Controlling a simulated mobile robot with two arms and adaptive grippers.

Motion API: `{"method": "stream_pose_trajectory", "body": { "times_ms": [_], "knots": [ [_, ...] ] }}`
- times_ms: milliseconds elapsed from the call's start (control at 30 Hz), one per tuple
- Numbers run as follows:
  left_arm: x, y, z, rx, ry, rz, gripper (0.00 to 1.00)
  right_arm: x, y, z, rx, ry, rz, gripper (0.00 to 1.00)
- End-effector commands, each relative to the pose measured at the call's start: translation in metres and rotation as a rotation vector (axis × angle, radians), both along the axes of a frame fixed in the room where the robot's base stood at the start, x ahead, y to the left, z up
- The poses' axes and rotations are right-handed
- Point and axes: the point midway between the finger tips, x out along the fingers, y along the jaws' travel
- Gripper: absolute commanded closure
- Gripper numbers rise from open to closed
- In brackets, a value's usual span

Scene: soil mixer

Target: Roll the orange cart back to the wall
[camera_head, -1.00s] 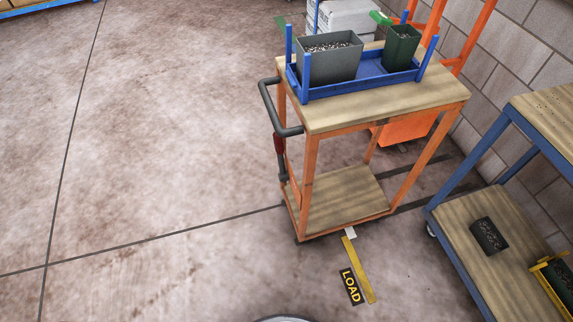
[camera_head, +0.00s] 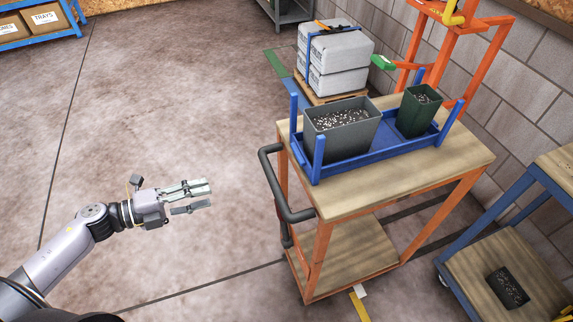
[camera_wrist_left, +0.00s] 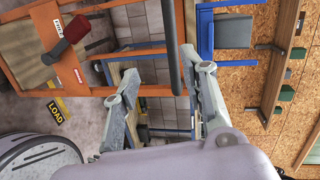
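The orange cart (camera_head: 318,262) has an orange frame, a wooden top and a lower wooden shelf. It stands right of centre in the head view. Its dark grey handle (camera_head: 287,208) faces left. My left gripper (camera_head: 209,195) is open and empty, left of the handle with a visible gap. In the left wrist view the dark handle bar (camera_wrist_left: 172,40) runs upright ahead, between the lines of my open fingers (camera_wrist_left: 160,66). A red grip (camera_wrist_left: 75,28) shows on the cart's left there. My right gripper is not in view.
A blue tray (camera_head: 372,157) with a grey pot (camera_head: 343,137) and a dark green pot (camera_head: 417,112) sits on the cart. Stacked grey bags (camera_head: 335,60) and an orange stand (camera_head: 478,75) are behind. A blue-framed bench (camera_head: 460,233) stands right. The left floor is clear.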

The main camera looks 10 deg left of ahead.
Motion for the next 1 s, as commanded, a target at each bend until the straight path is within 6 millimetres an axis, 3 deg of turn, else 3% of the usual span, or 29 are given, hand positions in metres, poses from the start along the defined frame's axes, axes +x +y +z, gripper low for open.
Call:
{"method": "stream_pose_trajectory", "body": {
  "times_ms": [100, 267, 467, 1000],
  "knots": [
    [-0.01, -0.015, 0.015, 0.047, -0.038, -0.097, 0.6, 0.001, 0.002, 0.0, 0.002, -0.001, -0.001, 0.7],
    [-0.005, -0.026, 0.016, 0.052, -0.046, -0.113, 0.6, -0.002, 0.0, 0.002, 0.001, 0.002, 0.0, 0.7],
    [0.016, -0.054, 0.011, 0.049, -0.05, -0.11, 0.6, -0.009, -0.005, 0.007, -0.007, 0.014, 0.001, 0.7],
    [0.075, -0.142, -0.012, 0.048, -0.045, -0.107, 0.6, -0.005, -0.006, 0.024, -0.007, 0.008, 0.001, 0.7]
  ]
}}
